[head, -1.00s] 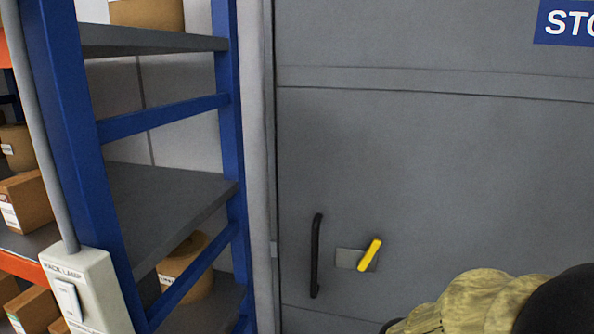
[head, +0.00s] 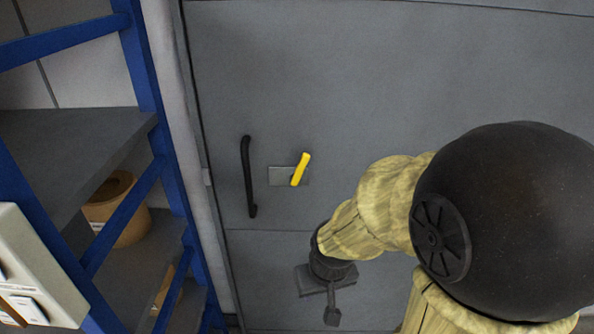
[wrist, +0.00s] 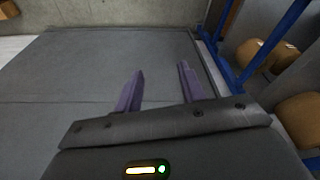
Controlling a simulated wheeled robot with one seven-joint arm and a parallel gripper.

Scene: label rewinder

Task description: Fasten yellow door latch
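The yellow latch (head: 300,169) is a short lever on a grey plate on the grey door (head: 360,90). It stands tilted, its top leaning to the right, in the head view. A black vertical handle (head: 248,177) is just left of it. My gripper (head: 332,312) is in the lower middle of the head view, below and a little right of the latch and apart from it. In the wrist view my gripper (wrist: 160,88) shows two purple fingers spread apart with nothing between them. The latch cannot be made out in the wrist view.
A blue-framed rack with grey shelves (head: 75,150) stands left of the door, holding a brown roll (head: 120,212). A white switch box (head: 35,270) is at lower left. The door face around the latch is clear.

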